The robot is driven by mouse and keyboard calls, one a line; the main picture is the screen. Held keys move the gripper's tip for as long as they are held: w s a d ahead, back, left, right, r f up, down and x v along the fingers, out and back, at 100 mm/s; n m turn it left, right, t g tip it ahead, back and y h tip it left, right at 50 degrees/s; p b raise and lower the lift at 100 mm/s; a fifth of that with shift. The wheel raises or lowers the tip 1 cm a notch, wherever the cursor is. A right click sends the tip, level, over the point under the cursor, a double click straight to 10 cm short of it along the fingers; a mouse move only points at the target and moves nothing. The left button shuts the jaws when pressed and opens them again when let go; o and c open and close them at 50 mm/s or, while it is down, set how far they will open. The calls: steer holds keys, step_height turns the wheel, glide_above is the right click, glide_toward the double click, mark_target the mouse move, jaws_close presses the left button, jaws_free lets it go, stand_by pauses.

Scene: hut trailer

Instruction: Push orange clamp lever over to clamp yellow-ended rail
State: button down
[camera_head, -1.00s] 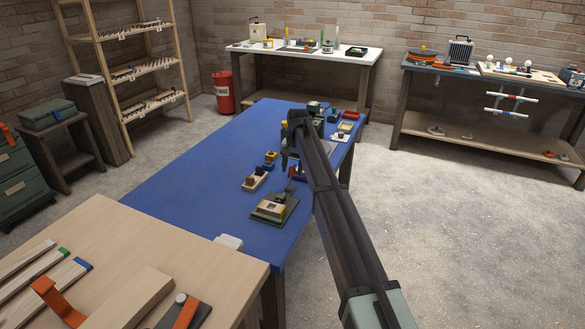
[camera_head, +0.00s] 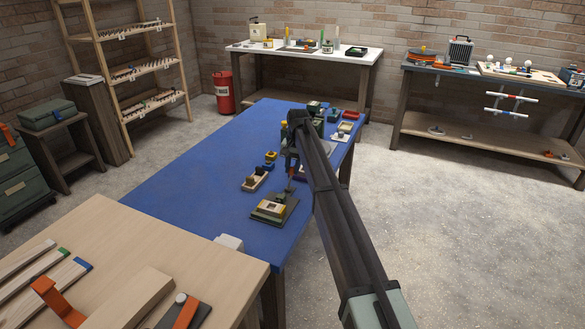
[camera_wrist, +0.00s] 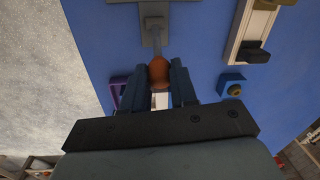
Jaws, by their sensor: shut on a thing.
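The orange clamp lever shows in the wrist view as an orange grip (camera_wrist: 159,73) on a grey metal arm (camera_wrist: 154,35). My gripper (camera_wrist: 157,88) is shut on the orange grip, with one dark finger on each side. In the head view my gripper (camera_head: 291,168) is over the right side of the blue table, just beyond a dark green fixture with a pale, yellow-edged block (camera_head: 270,208). The lever is small and partly hidden there. I cannot make out a yellow-ended rail clearly in either view.
A wooden strip with a dark block (camera_head: 255,180) lies left of my gripper on the blue table (camera_head: 190,190). Several small fixtures crowd the table's far end. Rails with green and blue ends (camera_head: 82,265) lie on the near wooden bench. The table's left side is clear.

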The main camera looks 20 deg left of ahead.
steer(key=shift+s, duration=0.1)
steer(key=shift+s+d+r+t, duration=0.1)
steer(key=shift+s+r+t, duration=0.15)
steer(key=shift+s+t, duration=0.65)
steer(key=s+t, duration=0.2)
steer(key=shift+r+t, duration=0.15)
steer(key=shift+t, duration=0.15)
steer(key=s+t, duration=0.1)
steer(key=t, duration=0.1)
steer(key=s+t, duration=0.2)
steer(key=shift+f, duration=0.2)
steer(key=shift+s+f+t, duration=0.1)
steer(key=shift+s+t, duration=0.15)
steer(key=shift+t, duration=0.15)
steer(key=shift+s+f, duration=0.3)
steer(key=shift+s, duration=0.2)
steer(key=shift+s+f, duration=0.25)
steer(key=shift+s, duration=0.2)
steer(key=shift+s+f, duration=0.1)
steer(key=shift+f, duration=0.05)
steer(key=c, duration=1.2)
jaws_free()
steer(key=o, duration=0.3)
